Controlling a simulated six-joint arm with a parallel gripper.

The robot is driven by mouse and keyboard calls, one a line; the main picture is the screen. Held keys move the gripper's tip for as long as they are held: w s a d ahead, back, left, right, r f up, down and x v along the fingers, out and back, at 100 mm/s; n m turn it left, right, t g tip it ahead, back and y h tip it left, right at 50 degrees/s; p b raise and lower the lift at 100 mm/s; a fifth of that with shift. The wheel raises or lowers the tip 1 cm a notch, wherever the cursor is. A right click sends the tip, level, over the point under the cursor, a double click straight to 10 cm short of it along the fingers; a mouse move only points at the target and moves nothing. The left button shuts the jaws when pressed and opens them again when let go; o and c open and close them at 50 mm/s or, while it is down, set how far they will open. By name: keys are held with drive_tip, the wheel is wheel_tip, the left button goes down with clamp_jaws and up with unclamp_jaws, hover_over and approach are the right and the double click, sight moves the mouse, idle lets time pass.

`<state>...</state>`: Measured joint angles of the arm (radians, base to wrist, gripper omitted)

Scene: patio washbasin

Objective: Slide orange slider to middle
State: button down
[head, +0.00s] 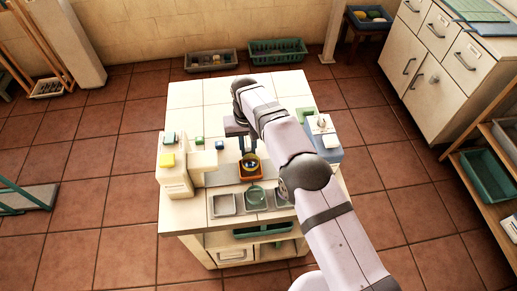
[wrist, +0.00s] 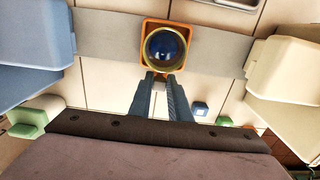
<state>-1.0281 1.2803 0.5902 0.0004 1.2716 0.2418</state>
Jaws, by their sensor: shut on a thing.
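The orange slider (head: 250,174) sits on a grey rail (head: 222,177) between a cream block at the left and a blue block at the right in the head view. In the wrist view the slider (wrist: 147,68) is an orange square frame around a round, dark blue item with a yellowish rim. It lies near the middle of the visible rail (wrist: 215,47). My gripper (wrist: 164,77) is shut on a small tab at the slider's near edge. In the head view my gripper (head: 247,146) is just behind the slider, and my arm hides part of the table.
The cream block (head: 173,182) and blue block (head: 329,153) flank the rail. Small cubes, one green (head: 199,141) and one blue (head: 219,145), stand near my gripper. Metal basins (head: 223,205) and a green bowl (head: 255,195) are at the table's front. The table's back left is clear.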

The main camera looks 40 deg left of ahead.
sight(248, 151)
drive_tip(key=c, duration=1.6)
unclamp_jaws()
drive_tip(key=shift+c, duration=0.2)
drive_tip(key=shift+r, duration=0.1)
drive_tip(key=shift+r+b, duration=0.7)
drive_tip(key=shift+r, duration=2.9)
